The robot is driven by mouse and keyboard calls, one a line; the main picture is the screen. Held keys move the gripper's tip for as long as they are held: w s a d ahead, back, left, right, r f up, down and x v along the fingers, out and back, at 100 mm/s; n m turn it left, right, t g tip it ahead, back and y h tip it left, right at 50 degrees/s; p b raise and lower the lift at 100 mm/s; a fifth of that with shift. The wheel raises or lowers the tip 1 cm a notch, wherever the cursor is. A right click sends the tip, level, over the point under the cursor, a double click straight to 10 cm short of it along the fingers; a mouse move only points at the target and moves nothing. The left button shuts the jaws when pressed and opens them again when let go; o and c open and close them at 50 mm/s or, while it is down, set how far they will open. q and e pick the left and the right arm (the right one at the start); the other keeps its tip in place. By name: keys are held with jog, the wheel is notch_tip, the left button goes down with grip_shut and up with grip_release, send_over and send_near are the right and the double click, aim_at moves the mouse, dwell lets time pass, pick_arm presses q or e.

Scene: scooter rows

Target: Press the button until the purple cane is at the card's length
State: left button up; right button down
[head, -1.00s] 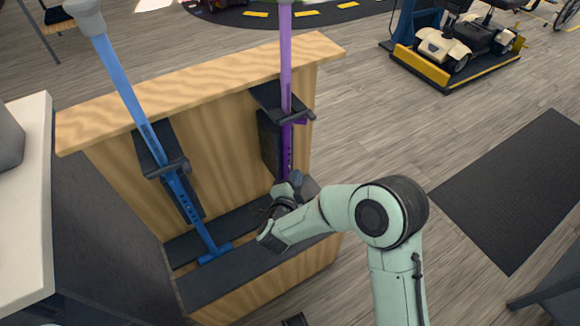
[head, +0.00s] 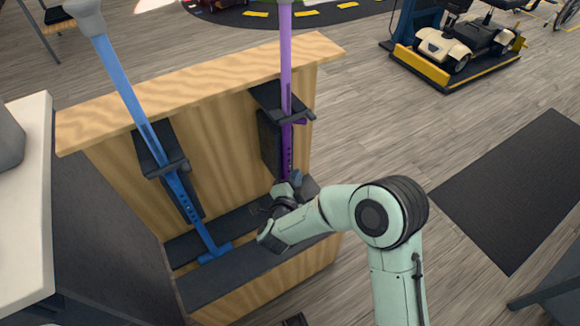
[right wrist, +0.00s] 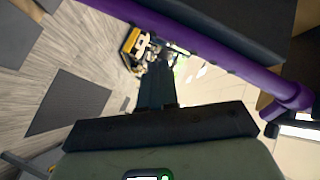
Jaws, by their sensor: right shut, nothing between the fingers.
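The purple cane (head: 286,62) stands upright in a clamp on the right side of a wooden stand, with a row of holes in its darker lower shaft. Its lower end is hidden behind my right gripper. In the right wrist view the purple shaft (right wrist: 195,42) crosses the top, close to my fingers, ending in a crosspiece at the right. My right gripper (head: 294,184) is shut and empty beside the lower shaft; it also shows in the right wrist view (right wrist: 157,85). I cannot tell whether it touches the cane. I cannot make out the button or the card. My left gripper is out of view.
A blue cane (head: 128,88) leans in the stand's left clamp. The wooden stand (head: 205,85) has a dark ledge (head: 240,272) along its foot. A white-topped counter (head: 32,215) is at the left. A dark mat (head: 515,190) lies on open floor at the right.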

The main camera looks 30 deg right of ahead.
jog(key=shift+w, duration=0.1)
jog(key=shift+w, duration=0.3)
jog(key=shift+w, duration=0.5)
dwell(0.7)
jog(key=shift+w+a+r, duration=0.15)
jog(key=shift+w, duration=0.05)
dwell(0.4)
jog(key=shift+s, duration=0.95)
jog(key=shift+s+d, duration=0.15)
jog(key=shift+s, duration=1.15)
jog(key=shift+s+d, duration=0.1)
jog(key=shift+s, duration=1.15)
